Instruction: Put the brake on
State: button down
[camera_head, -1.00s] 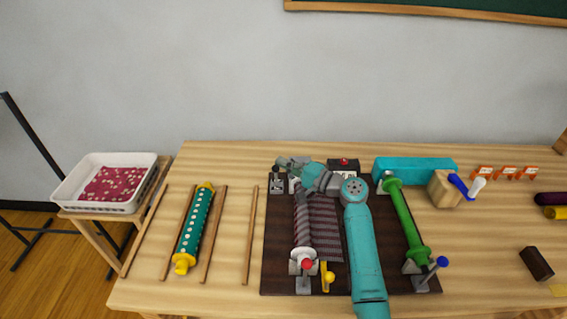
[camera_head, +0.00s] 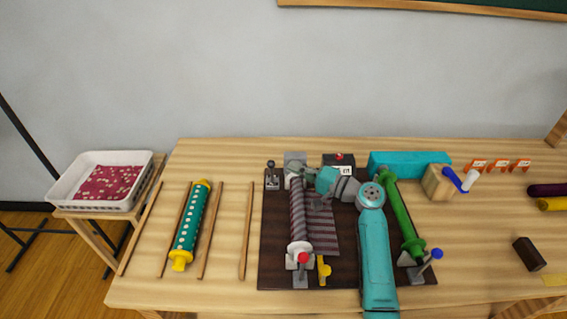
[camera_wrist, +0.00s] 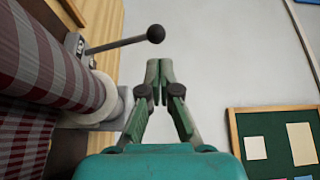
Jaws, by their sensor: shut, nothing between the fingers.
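A short grey lever with a black knob (camera_head: 270,164) stands roughly upright on a grey bracket at the back left corner of the dark board. In the wrist view its knob (camera_wrist: 155,33) appears just past my fingertips, with a visible gap. My gripper (camera_wrist: 158,68) is shut and empty. In the head view my gripper (camera_head: 308,172) is by the back end of the striped cloth roll (camera_head: 299,215), to the right of the lever. The roll also fills the left of the wrist view (camera_wrist: 45,55).
The front of the dark board (camera_head: 275,270) holds a red-knobbed handle (camera_head: 303,258) and a yellow lever (camera_head: 323,268). A green roller (camera_head: 403,220) is right of my arm. A grey block (camera_head: 295,158) and a dark box with a red top (camera_head: 339,160) stand behind.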

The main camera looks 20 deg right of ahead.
jog(key=v, duration=0.6)
jog(key=shift+r, duration=0.15)
jog(key=shift+w+d, duration=0.1)
jog(key=shift+d, duration=0.05)
